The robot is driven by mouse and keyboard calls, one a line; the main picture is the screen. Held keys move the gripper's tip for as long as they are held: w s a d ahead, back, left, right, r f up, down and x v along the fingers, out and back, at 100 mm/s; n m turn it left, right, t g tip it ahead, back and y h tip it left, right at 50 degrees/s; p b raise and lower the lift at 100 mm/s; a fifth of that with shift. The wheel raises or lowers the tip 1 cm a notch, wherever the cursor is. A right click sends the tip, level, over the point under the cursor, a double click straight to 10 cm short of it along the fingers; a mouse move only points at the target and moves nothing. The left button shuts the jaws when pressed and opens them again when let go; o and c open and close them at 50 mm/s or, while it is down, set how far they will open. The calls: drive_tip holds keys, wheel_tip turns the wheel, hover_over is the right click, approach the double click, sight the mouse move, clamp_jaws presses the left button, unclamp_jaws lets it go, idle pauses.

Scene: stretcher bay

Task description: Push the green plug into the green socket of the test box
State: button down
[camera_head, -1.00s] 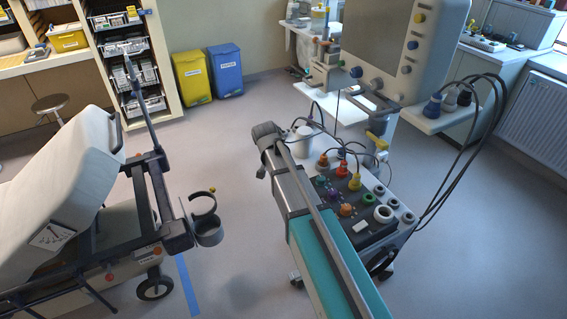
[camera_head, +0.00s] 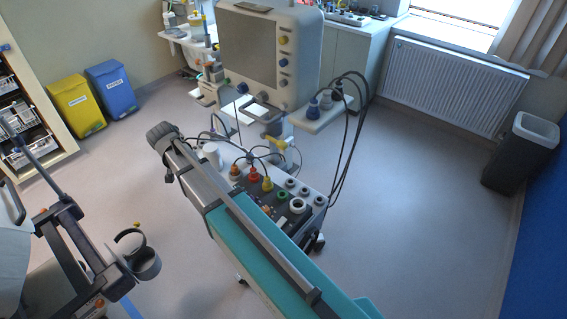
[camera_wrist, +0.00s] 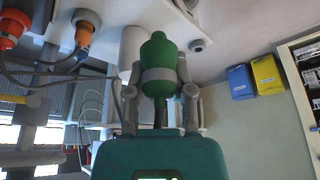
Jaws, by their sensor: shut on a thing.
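The green plug (camera_wrist: 158,50), with a grey band round its middle, stands upright in the wrist view. My gripper (camera_wrist: 161,86) is shut on it, one finger at each side. The test box (camera_head: 322,212) is in the middle of the head view. Its panel carries a green-ringed socket (camera_head: 282,195), beside a yellow plug (camera_head: 267,184). My gripper and the held plug are hidden in the head view. I cannot make out the green socket in the wrist view.
Orange (camera_head: 235,171) and red (camera_head: 253,174) plugs with dark cables stand on the panel. Black cables (camera_head: 345,150) hang at its right. A stretcher (camera_head: 65,270) with a cup ring is at lower left. The floor at right is clear up to a grey bin (camera_head: 520,155).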

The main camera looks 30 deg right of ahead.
drive_tip(key=shift+r+p, duration=1.4)
drive_tip(key=shift+r, duration=0.6)
drive_tip(key=shift+a, duration=0.1)
